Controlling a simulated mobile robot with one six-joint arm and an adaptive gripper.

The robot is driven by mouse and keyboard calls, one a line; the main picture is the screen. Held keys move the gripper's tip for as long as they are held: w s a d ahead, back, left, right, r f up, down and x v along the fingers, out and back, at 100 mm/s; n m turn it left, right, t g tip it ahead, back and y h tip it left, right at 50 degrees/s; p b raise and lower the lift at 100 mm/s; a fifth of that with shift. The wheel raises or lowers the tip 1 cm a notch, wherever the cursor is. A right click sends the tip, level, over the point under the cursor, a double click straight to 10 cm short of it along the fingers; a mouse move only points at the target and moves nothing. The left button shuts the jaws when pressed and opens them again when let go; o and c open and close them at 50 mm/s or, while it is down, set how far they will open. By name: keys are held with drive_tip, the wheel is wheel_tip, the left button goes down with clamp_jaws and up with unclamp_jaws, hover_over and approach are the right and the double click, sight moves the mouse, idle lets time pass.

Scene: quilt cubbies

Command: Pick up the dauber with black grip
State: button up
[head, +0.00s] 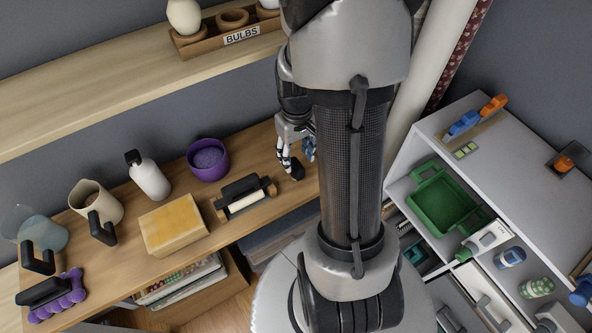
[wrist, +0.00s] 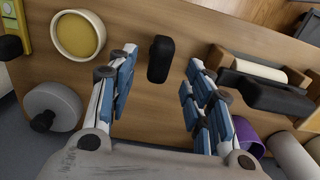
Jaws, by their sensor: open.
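A dark, rounded upright object, which looks like the black grip of the dauber (wrist: 160,64), stands on the wooden shelf. In the wrist view it sits between my fingers, with a gap on either side. Its lower part is hidden beneath the grip. In the head view a small black shape (head: 297,172) shows just below my fingertips, likely the same grip. My gripper (head: 297,158) is open and empty, pointing down over the shelf; its spread fingers also show in the wrist view.
A roller with a black handle (head: 243,194) and a purple bowl (head: 208,160) stand left of my gripper in the head view. In the wrist view, a yellow-filled round dish (wrist: 78,35) and a grey round thing (wrist: 50,104) lie left. A sponge-like block (head: 172,229) is farther left.

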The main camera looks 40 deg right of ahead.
sight(296, 164)
wheel_tip(296, 164, down, 6)
drive_tip(key=shift+f+b, duration=0.1)
drive_tip(key=shift+b, duration=0.8)
drive_tip(key=shift+c, duration=0.4)
clamp_jaws()
